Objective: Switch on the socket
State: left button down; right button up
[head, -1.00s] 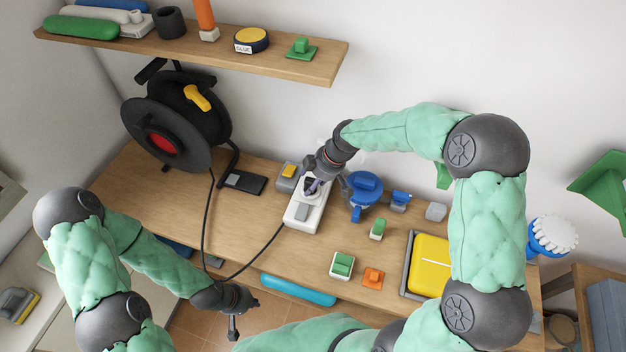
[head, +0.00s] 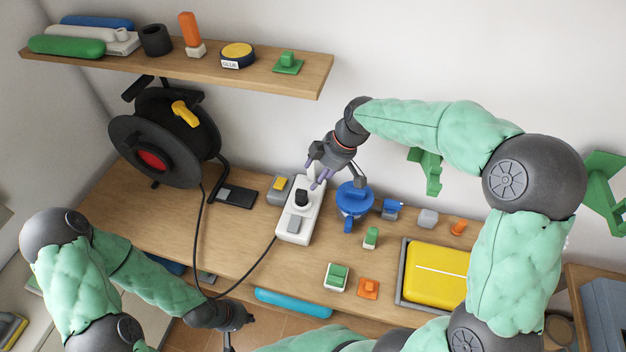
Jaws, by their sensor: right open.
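The socket (head: 293,232) is a white power strip lying on the wooden table, with a black plug (head: 301,198) in its upper part and a grey rocker switch on its lower part. A black cable runs from its lower left side. My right gripper (head: 318,178) is open, above the upper end of the strip, just up and right of the black plug. Its fingers hide part of that end; contact is unclear. My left gripper (head: 232,335) hangs low in front of the table's front edge, away from the socket; its fingers are hard to make out.
A black cable reel (head: 165,140) stands left on the table (head: 250,262). A grey box with a yellow switch (head: 279,190) sits left of the strip, a blue round item (head: 353,200) right. A yellow case (head: 437,272) lies further right. A shelf (head: 180,72) hangs above.

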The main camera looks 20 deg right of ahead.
aim_at(293, 226)
jog(key=k+j, duration=0.25)
jog(key=k, duration=0.2)
jog(key=k+j, duration=0.3)
jog(key=k, duration=0.15)
